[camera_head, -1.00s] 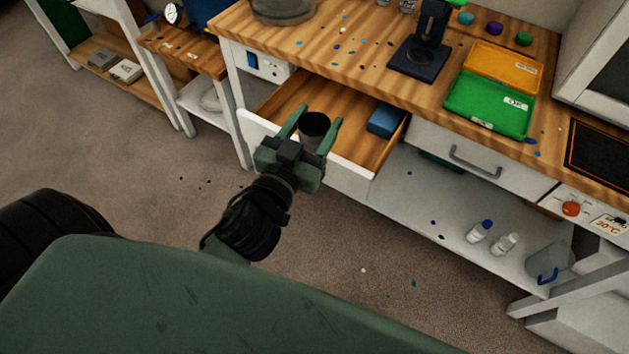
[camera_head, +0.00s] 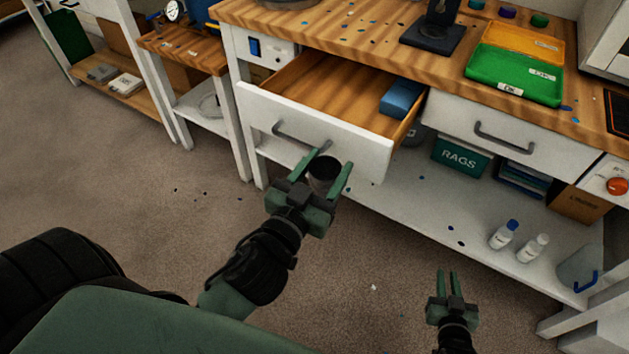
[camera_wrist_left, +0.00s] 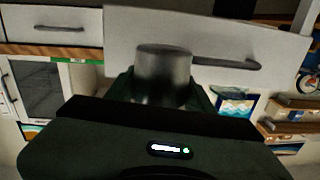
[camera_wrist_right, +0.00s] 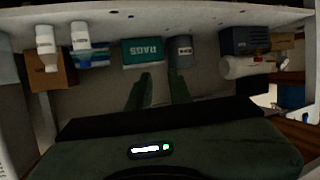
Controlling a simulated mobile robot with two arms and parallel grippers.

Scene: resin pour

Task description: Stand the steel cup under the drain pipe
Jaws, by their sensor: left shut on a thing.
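The steel cup (camera_head: 324,174) is dark grey and upright, held between the green fingers of my left gripper (camera_head: 328,172), which is shut on it. The cup is in front of the open drawer's white face, clear of the drawer's inside. In the left wrist view the cup (camera_wrist_left: 164,70) hides part of the drawer front and its handle. My right gripper (camera_head: 447,285) is low in front of the bench's lower shelf; its fingers (camera_wrist_right: 159,92) are apart with nothing between them. I cannot make out the drain pipe in any view.
The open drawer (camera_head: 325,85) juts out from the bench and holds a blue box (camera_head: 401,98). The lower shelf carries a green RAGS box (camera_head: 460,157) and two white bottles (camera_head: 503,234). Green (camera_head: 515,78) and orange trays lie on the worktop.

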